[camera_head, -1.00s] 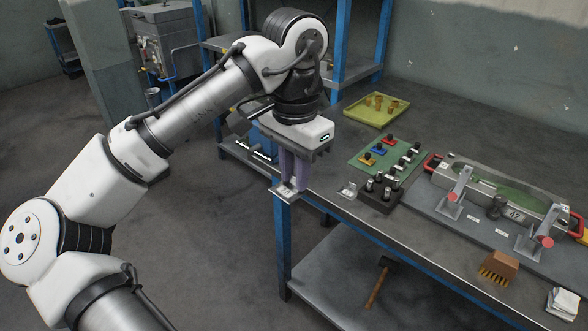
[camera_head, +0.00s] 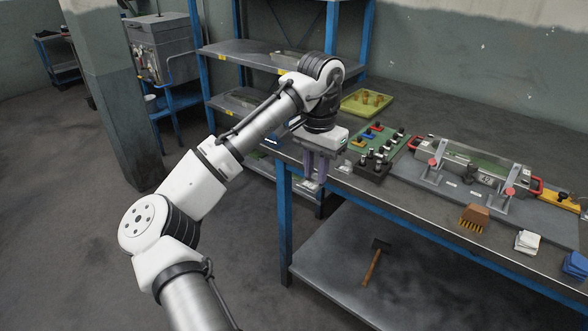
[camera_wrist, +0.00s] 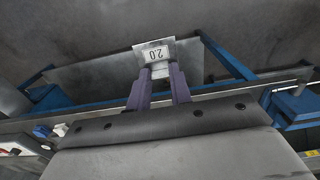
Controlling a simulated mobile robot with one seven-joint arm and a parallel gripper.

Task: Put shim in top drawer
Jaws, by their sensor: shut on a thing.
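The shim (camera_wrist: 154,53) is a small pale metal plate marked 2.0. My gripper (camera_wrist: 159,80) is shut on it, with the plate sticking out past the purple fingertips. In the head view, my gripper (camera_head: 312,180) points down at the front left corner of the workbench, and the shim (camera_head: 308,186) shows small at its tips. A blue object, partly hidden by my arm, stands behind the gripper at the bench's left end; I cannot tell whether it holds the top drawer. No drawer shows clearly.
A hammer (camera_head: 375,262) lies on the lower shelf. Floor at the left is clear.

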